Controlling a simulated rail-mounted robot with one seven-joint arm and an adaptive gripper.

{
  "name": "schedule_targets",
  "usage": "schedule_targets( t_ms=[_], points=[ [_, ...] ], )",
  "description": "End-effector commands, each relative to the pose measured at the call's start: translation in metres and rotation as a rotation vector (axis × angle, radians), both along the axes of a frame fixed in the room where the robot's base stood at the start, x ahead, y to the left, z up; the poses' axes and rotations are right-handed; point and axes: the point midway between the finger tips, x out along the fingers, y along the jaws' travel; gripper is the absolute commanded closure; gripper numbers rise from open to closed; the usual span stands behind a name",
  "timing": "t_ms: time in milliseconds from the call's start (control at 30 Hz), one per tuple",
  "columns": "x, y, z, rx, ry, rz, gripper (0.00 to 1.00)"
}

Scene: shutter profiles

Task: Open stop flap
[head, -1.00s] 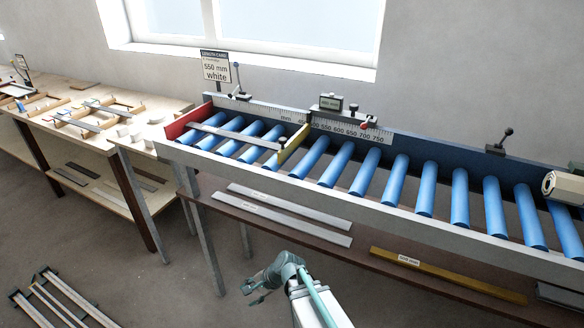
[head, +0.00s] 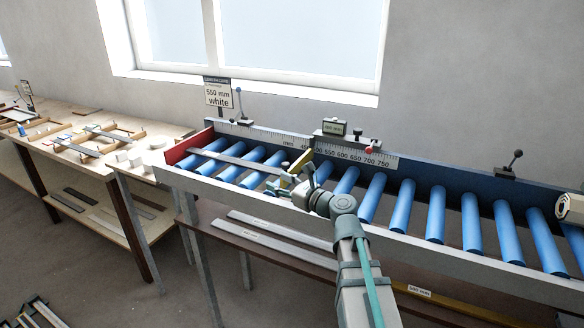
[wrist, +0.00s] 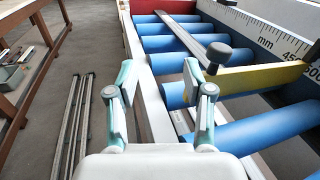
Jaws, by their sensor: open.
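The yellow stop flap (head: 301,164) stands across the blue rollers, partly hidden behind my gripper in the head view. In the wrist view the flap (wrist: 258,78) runs right from a dark round knob (wrist: 217,54) at its near end. A grey profile (head: 233,159) lies along the rollers, between the red end plate (head: 190,146) and the flap. My gripper (head: 289,185) is over the front side of the conveyor, close to the flap's near end. In the wrist view my gripper (wrist: 166,86) is open and empty, its right finger just short of the knob.
A ruler scale (head: 349,155) and a digital readout (head: 334,128) sit along the back rail. The pale front rail (head: 236,196) runs below my gripper. Loose profiles (head: 270,233) lie on the lower shelf. A workbench (head: 62,146) stands at left.

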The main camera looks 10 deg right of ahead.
Motion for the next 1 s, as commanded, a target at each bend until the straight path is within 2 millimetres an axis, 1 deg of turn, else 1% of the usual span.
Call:
schedule_targets(
  t_ms=[33,100,200,333,467,567,800,1000],
  points=[
    [-0.006,-0.017,0.003,0.019,0.006,-0.025,0.49],
    [-0.011,-0.036,0.007,0.047,0.017,-0.052,0.49],
    [-0.018,-0.058,0.013,0.08,0.029,-0.084,0.49],
    [-0.021,-0.07,0.016,0.102,0.037,-0.102,0.49],
    [-0.012,-0.068,0.018,0.106,0.039,-0.102,0.49],
    [0.0,-0.062,0.018,0.105,0.04,-0.102,0.49],
    [0.037,-0.041,0.018,0.105,0.04,-0.101,0.49],
    [0.061,-0.028,0.017,0.103,0.039,-0.102,0.49]
  ],
)
